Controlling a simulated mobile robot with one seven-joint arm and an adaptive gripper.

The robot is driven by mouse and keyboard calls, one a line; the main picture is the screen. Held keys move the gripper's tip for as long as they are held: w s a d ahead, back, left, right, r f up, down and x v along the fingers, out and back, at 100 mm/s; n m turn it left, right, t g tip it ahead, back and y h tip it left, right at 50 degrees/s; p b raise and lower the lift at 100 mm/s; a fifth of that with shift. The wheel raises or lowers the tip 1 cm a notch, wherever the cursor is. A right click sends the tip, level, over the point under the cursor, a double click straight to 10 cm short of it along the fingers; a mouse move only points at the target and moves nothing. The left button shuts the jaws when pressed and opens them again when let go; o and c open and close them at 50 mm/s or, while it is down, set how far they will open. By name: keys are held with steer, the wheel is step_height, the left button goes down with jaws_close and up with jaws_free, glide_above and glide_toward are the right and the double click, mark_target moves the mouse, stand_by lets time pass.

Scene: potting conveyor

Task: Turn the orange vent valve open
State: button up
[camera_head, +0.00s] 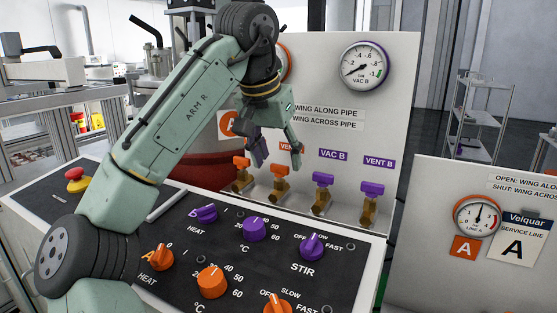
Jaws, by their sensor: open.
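The orange vent valve (278,170) is on the brass fitting under the partly hidden "VEN..." label, second from the left in the row. Its wing looks crosswise, but its exact angle is hard to tell. My gripper (277,158) is open and points down, just above this valve, with its fingers spread to either side. I cannot tell whether either finger touches the wing. Another orange-winged valve (242,167) is to the left, close to my left finger.
Two purple-winged valves, VAC B (322,180) and VENT B (372,189), stand to the right. A black control panel (335,275) with orange and purple knobs lies in front. The white backboard (390,130) carries a VAC B gauge (364,66).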

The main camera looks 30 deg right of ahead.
steer(key=shift+x, duration=0.9)
steer(key=shift+r, duration=0.1)
steer(key=shift+c, duration=0.3)
steer(key=c, duration=1.1)
